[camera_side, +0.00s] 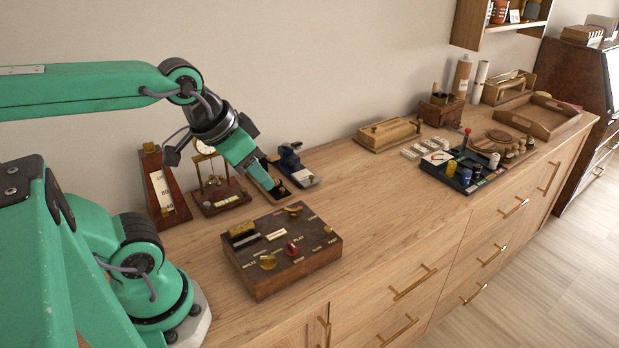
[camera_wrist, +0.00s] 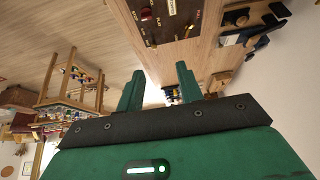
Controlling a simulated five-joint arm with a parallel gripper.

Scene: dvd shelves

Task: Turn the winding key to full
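The dark wooden control box (camera_side: 268,282) stands on the cabinet top in front of my gripper. A flat brass piece (camera_side: 294,209), which looks like the winding key, sits at its back edge. The key's dial marks are too small to read. My gripper (camera_side: 276,189) points down behind the box, apart from it. In the wrist view its two green fingers (camera_wrist: 158,90) are spread with nothing between them. The box (camera_wrist: 168,18) is at the top there, partly cut off.
A metronome (camera_side: 165,190) and a small brass clock-like stand (camera_side: 218,195) are left of my gripper. A dark device on a board (camera_side: 292,165) stands close behind it. The cabinet top (camera_side: 375,200) is clear right of the box; several trays and boxes lie farther right.

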